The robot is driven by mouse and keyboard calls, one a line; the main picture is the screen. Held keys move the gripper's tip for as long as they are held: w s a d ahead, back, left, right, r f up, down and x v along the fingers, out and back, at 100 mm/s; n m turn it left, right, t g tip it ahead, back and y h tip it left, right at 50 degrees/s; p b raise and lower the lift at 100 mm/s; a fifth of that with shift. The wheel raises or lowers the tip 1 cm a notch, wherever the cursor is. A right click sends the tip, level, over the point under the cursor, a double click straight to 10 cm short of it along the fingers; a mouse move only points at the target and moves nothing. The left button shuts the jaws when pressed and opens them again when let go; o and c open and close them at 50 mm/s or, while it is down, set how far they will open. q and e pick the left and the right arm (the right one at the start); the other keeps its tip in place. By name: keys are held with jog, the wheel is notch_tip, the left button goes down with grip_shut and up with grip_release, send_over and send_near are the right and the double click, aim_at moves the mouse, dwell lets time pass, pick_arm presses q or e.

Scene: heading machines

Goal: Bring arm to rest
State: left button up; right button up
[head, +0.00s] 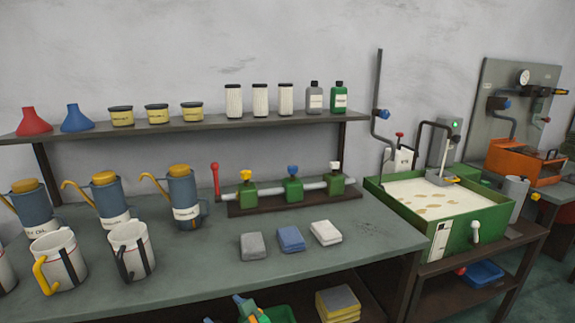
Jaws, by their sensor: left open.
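Neither of my grippers can be made out in the head view, and no arm of mine is clearly visible over the bench. The green-grey workbench (330,225) fills the lower left. On it stand several blue oil cans with yellow lids, such as the one in the middle (181,200), and white jugs with dark stripes (131,250) in front of them.
Folded cloths (291,238) and a valve manifold (292,192) lie on the bench. A shelf (220,123) with funnels, tins and bottles runs behind. A green coolant tank (440,210) stands right. A green bin (280,314) is below. The bench's front right is clear.

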pick_arm(q)
jog(key=s+f+n+g+h, duration=0.2)
jog(key=s+f, duration=0.3)
jog(key=f, duration=0.4)
jog(key=s+a+f+n+g+h, duration=0.15)
jog(key=s+f, duration=0.25)
jog(key=f, duration=0.5)
jog(key=s+f+n+g+h, duration=0.25)
jog(key=s+f, duration=0.25)
jog(key=f, duration=0.3)
jog(key=s+a+f+n+g+h, duration=0.1)
jog(key=s+f+n, duration=0.3)
jog(key=s, duration=0.5)
jog(key=s+a+f+n+g+h, duration=0.1)
jog(key=s+f+n, duration=0.3)
jog(key=s+n, duration=0.3)
jog(key=s+a+f+n+g+h, duration=0.1)
jog(key=s+f+n, duration=0.3)
jog(key=s, duration=0.9)
jog(key=a+n, duration=0.1)
jog(key=n, duration=0.1)
jog(key=shift+f+n+g+h, duration=0.15)
jog(key=shift+n+g+h, duration=0.15)
